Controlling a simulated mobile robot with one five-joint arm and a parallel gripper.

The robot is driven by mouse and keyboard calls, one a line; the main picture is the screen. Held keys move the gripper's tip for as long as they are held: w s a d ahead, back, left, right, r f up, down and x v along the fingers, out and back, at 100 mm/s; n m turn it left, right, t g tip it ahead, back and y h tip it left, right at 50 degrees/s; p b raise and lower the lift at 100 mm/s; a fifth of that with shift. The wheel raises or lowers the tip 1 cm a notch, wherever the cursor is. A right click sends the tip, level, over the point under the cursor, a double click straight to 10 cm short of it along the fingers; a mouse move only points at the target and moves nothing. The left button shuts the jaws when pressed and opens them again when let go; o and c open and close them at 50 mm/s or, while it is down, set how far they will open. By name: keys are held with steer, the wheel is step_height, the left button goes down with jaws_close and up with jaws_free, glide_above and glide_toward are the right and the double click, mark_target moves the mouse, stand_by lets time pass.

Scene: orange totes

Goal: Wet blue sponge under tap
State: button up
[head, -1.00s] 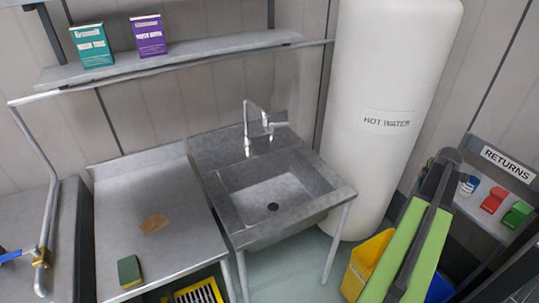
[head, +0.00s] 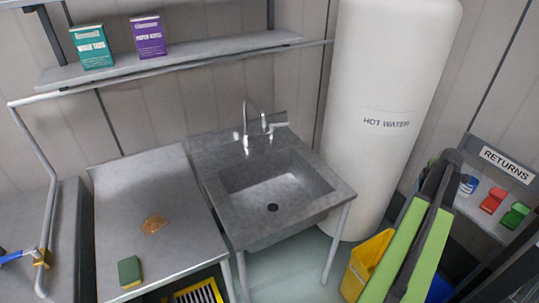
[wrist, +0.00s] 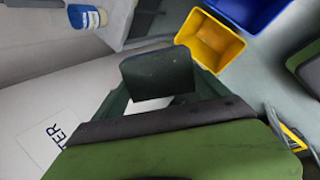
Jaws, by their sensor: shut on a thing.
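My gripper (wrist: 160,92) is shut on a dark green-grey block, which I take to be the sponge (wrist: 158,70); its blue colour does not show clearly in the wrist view. In the head view my gripper (head: 442,163) is at the right, in front of the returns shelf and well apart from the sink. The steel sink (head: 318,168) stands in the middle with an empty basin and a drain. The tap (head: 246,132) rises at its back edge. I see no water running.
A green and yellow sponge (head: 130,271) and a brown stain lie on the steel counter (head: 190,225) left of the sink. A white hot water tank (head: 385,100) stands between sink and arm. A yellow bin (head: 368,258) is below my arm. The returns shelf (head: 490,208) holds small items.

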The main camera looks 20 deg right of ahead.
steer(key=s+r+p, duration=0.1)
steer(key=s+r, duration=0.1)
steer(key=s+a+r+p, duration=0.1)
steer(key=s+p, duration=0.1)
steer(key=shift+s+r, duration=0.15)
steer(key=shift+r, duration=0.2)
steer(key=shift+f, duration=0.1)
steer(key=shift+d, duration=0.1)
stand_by(0.6)
step_height(320, 180, down, 2)
steer(key=shift+f+b, duration=0.1)
steer(key=shift+b, duration=1.05)
